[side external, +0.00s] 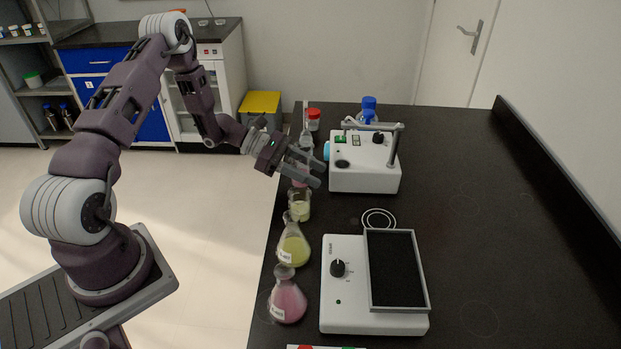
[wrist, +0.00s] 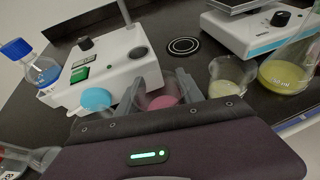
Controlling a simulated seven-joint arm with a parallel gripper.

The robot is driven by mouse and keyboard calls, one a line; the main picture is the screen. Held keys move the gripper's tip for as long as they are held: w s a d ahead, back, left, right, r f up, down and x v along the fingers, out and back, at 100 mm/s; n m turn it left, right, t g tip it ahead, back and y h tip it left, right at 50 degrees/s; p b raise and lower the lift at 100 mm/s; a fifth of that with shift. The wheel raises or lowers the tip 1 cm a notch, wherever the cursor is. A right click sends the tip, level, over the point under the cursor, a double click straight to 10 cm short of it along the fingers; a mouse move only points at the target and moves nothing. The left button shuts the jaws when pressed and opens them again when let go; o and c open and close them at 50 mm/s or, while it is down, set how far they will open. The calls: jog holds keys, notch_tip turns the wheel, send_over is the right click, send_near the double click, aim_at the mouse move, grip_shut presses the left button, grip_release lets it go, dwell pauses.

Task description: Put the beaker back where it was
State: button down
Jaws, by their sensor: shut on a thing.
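A glass beaker with pink liquid (wrist: 162,102) sits between my fingers in the wrist view. My gripper (wrist: 160,95) is shut on it. In the side view my gripper (side external: 308,172) is at the table's left edge, left of the white box device, and hides most of the pink beaker (side external: 299,183). I cannot tell whether the beaker touches the table. A second beaker with pale yellow liquid (side external: 300,207) stands just in front of my gripper; it also shows in the wrist view (wrist: 231,76).
A yellow flask (side external: 294,248) and a pink flask (side external: 287,300) stand along the left edge. The white box device (side external: 364,178) with a metal rod and a flat-topped device (side external: 345,312) stand to the right. White rings (side external: 379,219) mark the table between them. The table's right side is clear.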

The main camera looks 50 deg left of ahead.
jog(key=shift+f, duration=0.9)
jog(key=c, duration=0.7)
grip_release()
jog(key=shift+f, duration=0.1)
jog(key=shift+c, duration=0.2)
